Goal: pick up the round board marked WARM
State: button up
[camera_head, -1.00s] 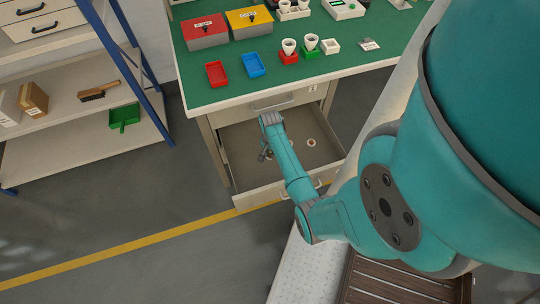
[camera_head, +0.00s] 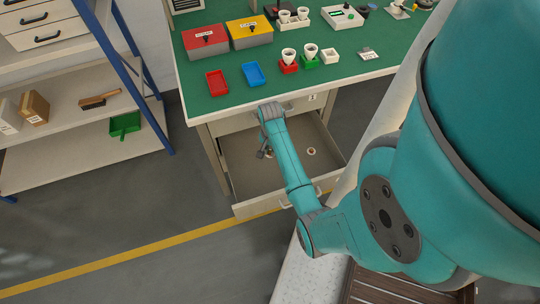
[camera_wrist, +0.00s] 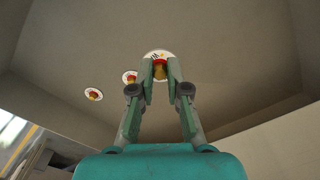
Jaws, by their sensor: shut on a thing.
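Two more round white boards lie on the drawer floor to the left in that view, a nearer-in one (camera_wrist: 129,77) and a farther one (camera_wrist: 93,95). In the head view my gripper (camera_head: 265,153) hangs inside the open drawer (camera_head: 240,165). One round board (camera_head: 311,152) shows to its right. The held board is too small to make out there.
The drawer is pulled out below a green-topped bench (camera_head: 220,90). Red (camera_head: 217,83) and blue (camera_head: 254,74) trays and small cup holders stand near the bench's front edge, above the drawer. A shelf rack (camera_head: 75,135) stands at the left.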

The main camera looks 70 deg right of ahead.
jog(key=shift+r, duration=2.7)
